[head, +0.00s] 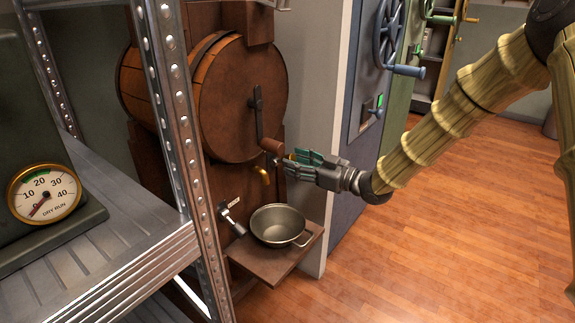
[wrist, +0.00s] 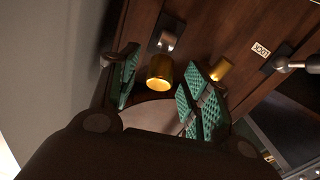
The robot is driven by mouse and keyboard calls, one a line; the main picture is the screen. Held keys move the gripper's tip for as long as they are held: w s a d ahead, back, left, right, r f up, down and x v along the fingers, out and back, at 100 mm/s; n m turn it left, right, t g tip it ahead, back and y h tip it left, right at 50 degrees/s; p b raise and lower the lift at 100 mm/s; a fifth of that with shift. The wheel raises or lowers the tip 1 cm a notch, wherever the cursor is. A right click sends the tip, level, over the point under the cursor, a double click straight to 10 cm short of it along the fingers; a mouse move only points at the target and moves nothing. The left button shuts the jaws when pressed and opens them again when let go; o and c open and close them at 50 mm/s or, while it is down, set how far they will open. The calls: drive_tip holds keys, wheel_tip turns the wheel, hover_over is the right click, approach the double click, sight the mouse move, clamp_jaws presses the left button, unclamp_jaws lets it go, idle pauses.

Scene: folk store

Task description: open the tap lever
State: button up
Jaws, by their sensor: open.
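My gripper (head: 298,158) is open, with green ribbed pads, at the front of the wooden barrel (head: 235,100) in the head view. In the wrist view, a brass-coloured knob (wrist: 160,72) on a metal mount lies between the two open fingers, apparently untouched. It looks like the tap lever's end, but I cannot be sure. A second brass piece (wrist: 221,68), probably the spout, is just beyond the right finger. The brass spout (head: 262,175) hangs left of my gripper in the head view. My fingers partly hide the area behind them there.
A metal pan (head: 278,225) stands on a small wooden shelf below. A silver lever (head: 233,222) with a small label is left of it. A pale wall (head: 318,70) rises behind my gripper.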

drive_tip(key=shift+b+x, duration=0.45)
drive_tip(key=shift+x, duration=1.1)
drive_tip(key=shift+s, duration=0.1)
clamp_jaws()
